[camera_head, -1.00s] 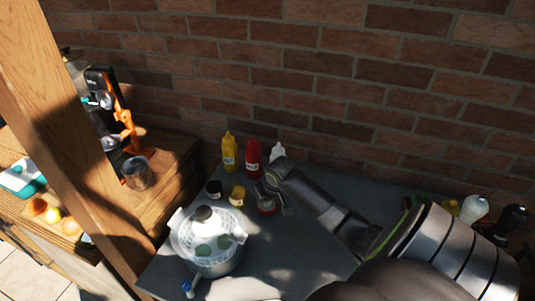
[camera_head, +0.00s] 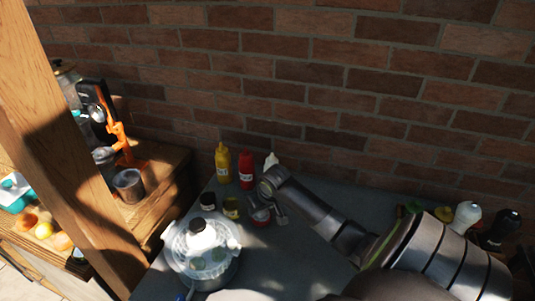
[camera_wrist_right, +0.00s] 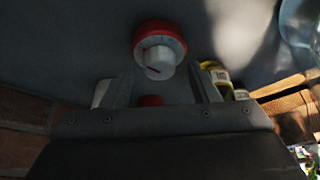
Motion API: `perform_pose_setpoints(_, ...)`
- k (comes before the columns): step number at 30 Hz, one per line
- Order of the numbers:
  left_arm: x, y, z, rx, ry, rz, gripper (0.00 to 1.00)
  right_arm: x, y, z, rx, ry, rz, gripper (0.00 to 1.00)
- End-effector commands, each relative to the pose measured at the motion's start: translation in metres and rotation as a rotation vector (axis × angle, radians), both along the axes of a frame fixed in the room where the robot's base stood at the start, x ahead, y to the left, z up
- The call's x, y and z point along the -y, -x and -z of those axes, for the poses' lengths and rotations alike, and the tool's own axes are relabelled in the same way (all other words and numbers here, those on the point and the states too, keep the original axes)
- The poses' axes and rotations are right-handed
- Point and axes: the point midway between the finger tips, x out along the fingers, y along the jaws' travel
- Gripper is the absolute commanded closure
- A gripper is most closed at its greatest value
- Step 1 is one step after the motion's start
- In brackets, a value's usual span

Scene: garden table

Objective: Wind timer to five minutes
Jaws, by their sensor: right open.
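The timer (camera_wrist_right: 159,44) is red with a white dial knob that carries a dark mark. It stands on the grey tabletop (camera_head: 290,262). In the head view the timer (camera_head: 260,219) is partly covered by my right gripper (camera_head: 267,205). In the right wrist view my right gripper (camera_wrist_right: 162,82) is open, its two fingers pointing toward the timer, with the knob just beyond and between the tips. I see no clear contact with the knob. My left gripper is not in view.
Yellow (camera_head: 222,163) and red (camera_head: 246,170) bottles stand behind the timer by the brick wall. Two small jars, one dark (camera_head: 208,201) and one yellow (camera_head: 231,207), are left of it. A lidded glass bowl (camera_head: 202,250) is at front left. A wooden post (camera_head: 62,140) rises at left.

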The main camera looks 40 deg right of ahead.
Motion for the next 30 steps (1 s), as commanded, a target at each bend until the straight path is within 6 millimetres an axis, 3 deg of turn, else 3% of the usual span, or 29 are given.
perform_pose_setpoints(21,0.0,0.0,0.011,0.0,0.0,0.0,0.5,-0.013,0.051,-0.127,0.0,0.007,-0.003,0.45)
perform_pose_setpoints(30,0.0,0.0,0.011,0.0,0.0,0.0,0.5,-0.016,0.061,-0.15,0.0,0.001,-0.001,0.45)
